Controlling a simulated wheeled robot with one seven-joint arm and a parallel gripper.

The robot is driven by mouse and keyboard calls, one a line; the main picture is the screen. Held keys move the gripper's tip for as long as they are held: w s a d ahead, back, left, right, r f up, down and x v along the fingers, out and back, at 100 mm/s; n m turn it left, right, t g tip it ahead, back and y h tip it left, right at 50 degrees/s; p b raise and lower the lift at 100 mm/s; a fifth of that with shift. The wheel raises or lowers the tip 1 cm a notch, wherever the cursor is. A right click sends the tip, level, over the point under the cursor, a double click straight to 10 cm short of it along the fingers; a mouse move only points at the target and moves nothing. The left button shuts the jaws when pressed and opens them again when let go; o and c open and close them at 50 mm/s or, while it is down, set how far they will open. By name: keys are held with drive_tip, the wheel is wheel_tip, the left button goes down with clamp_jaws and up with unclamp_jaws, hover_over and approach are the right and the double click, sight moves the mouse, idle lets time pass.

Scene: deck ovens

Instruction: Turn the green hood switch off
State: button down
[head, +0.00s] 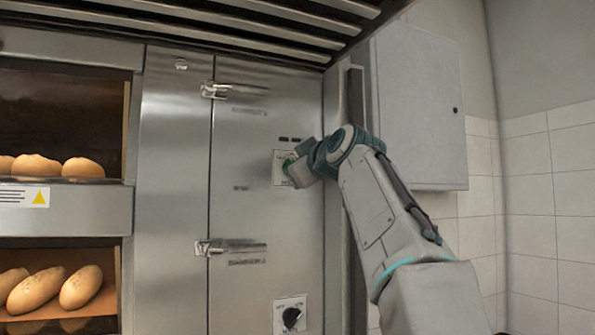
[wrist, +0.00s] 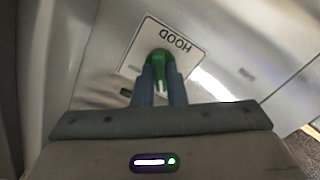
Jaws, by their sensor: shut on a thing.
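The green hood switch (wrist: 159,58) sits on a white plate (wrist: 190,50) marked HOOD, which appears upside down in the wrist view. My gripper (wrist: 161,72) is shut on the green switch, with one finger on each side of it. In the head view, the plate (head: 278,168) is on the steel panel right of the ovens, and a bit of the green switch (head: 288,163) shows at my gripper (head: 292,171). My gripper hides most of the switch there, so its exact setting is hard to read.
A black knob (head: 291,318) on another white plate is lower on the same panel. Two latch handles (head: 235,90) (head: 230,247) stick out at the panel's left edge. A grey wall box (head: 420,110) is to the right, and the slatted hood (head: 230,25) is overhead.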

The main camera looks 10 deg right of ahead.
drive_tip(key=shift+n, duration=0.9)
drive_tip(key=c, duration=1.5)
unclamp_jaws()
drive_tip(key=shift+o, duration=0.2)
drive_tip(key=s+d+b, duration=0.2)
drive_tip(key=s+b, duration=0.3)
drive_tip(key=s, duration=0.8)
drive_tip(key=shift+s+d, duration=0.3)
drive_tip(key=shift+d, duration=0.05)
drive_tip(key=shift+f, duration=0.1)
